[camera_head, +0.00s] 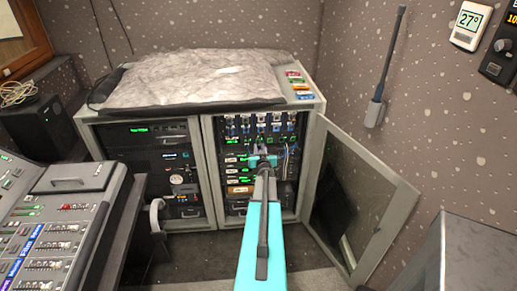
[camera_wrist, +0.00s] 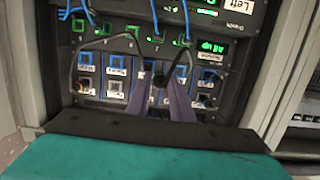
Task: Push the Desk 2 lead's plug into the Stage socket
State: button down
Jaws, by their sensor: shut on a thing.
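My gripper (camera_head: 263,152) reaches into the right-hand rack, in front of its patch panel (camera_head: 232,139). In the wrist view my gripper's (camera_wrist: 161,88) two purple-grey fingers are shut on a small dark plug (camera_wrist: 159,81). The plug is close in front of the panel's blue-framed sockets (camera_wrist: 117,72); I cannot tell whether it touches one. Dark cables loop beside the fingers, and I cannot tell for sure which joins the plug. The panel appears upside down in the wrist view, and its small labels are too blurred to pick out Stage or Desk 2. The fingers hide part of the socket rows.
The rack's door (camera_head: 357,200) stands open to the right. A grey cover (camera_head: 200,80) lies on the rack top. A mixing desk (camera_head: 62,225) stands at left. The rack's side walls bound the opening.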

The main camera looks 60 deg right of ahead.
jog(key=shift+s+d+p, duration=0.65)
jog(key=shift+s+p, duration=0.25)
jog(key=shift+p, duration=0.15)
jog(key=shift+s+d+p, duration=0.65)
jog(key=shift+s+p, duration=0.2)
jog(key=shift+p, duration=0.2)
jog(key=shift+s+d, duration=0.1)
jog(key=shift+s, duration=0.05)
jog(key=shift+s+d+p, duration=0.65)
jog(key=shift+s+p, duration=0.25)
jog(key=shift+p, duration=0.05)
jog(key=shift+s+d+p, duration=0.65)
jog(key=shift+s+p, duration=0.25)
jog(key=shift+p, duration=0.05)
jog(key=shift+s+d, duration=0.15)
jog(key=shift+s, duration=0.05)
dwell(0.3)
jog(key=shift+s+d+p, duration=0.65)
jog(key=shift+s+d, duration=0.05)
jog(key=shift+s, duration=0.3)
jog(key=shift+s+d+p, duration=0.6)
jog(key=shift+s+d, duration=0.05)
jog(key=shift+s, duration=0.3)
jog(key=shift+s+d, duration=0.15)
dwell(0.3)
jog(key=shift+s+d, duration=0.3)
jog(key=shift+s, duration=0.15)
